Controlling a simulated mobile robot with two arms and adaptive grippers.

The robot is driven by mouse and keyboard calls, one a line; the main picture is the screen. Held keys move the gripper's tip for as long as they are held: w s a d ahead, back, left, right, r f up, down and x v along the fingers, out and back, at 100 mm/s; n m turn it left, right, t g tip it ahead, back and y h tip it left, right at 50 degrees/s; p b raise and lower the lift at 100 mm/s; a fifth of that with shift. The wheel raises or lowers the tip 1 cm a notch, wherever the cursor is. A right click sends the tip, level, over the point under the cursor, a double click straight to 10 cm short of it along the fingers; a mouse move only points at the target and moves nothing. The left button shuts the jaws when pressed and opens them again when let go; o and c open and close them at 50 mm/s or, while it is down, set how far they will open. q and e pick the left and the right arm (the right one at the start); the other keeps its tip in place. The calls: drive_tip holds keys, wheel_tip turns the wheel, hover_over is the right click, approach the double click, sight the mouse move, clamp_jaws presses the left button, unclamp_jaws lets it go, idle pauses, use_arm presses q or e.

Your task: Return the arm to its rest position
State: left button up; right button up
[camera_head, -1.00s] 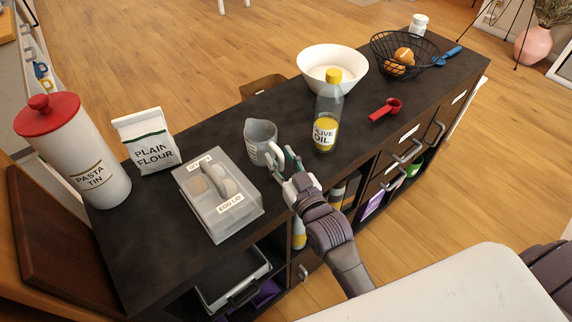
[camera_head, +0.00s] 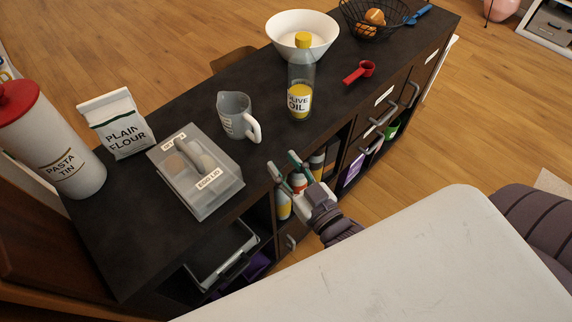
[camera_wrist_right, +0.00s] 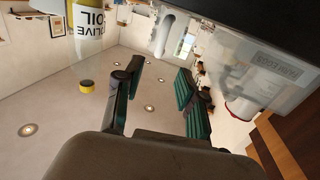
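My right gripper (camera_head: 283,168) is open and empty. In the head view it is just off the front edge of the dark counter, in front of the grey measuring jug (camera_head: 236,117) and apart from it. The jug stands upright on the counter, its handle toward the front. In the right wrist view my right gripper (camera_wrist_right: 160,95) shows two green-padded fingers spread with nothing between them. The olive oil bottle (camera_head: 300,88) stands upright right of the jug; part of it shows in the right wrist view (camera_wrist_right: 90,22). My left gripper is not in view.
The counter (camera_head: 200,95) also holds an egg box (camera_head: 222,192), a flour bag (camera_head: 118,125), a pasta tin (camera_head: 55,150), a white bowl (camera_head: 285,24), a red scoop (camera_head: 360,72) and a wire basket (camera_head: 352,24). Open cubbies and drawers line its front. A pale surface (camera_head: 400,265) lies nearest me.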

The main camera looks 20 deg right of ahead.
idle(0.5)
drive_tip(key=s+d+f+g+h, duration=0.2)
drive_tip(key=s+d+f+g, duration=0.2)
drive_tip(key=s+f+g, duration=0.85)
wheel_tip(320, 180, down, 21)
drive_tip(key=s+g+p, duration=0.2)
drive_tip(key=g+p, duration=0.1)
drive_tip(key=s+d+f+g+p, duration=0.1)
drive_tip(key=s+d+f+p, duration=0.1)
drive_tip(key=s+f, duration=1.2)
drive_tip(key=s+d, duration=0.1)
drive_tip(key=s, duration=0.2)
drive_tip(key=shift+f+n+h+p, duration=0.3)
drive_tip(key=shift+n, duration=0.1)
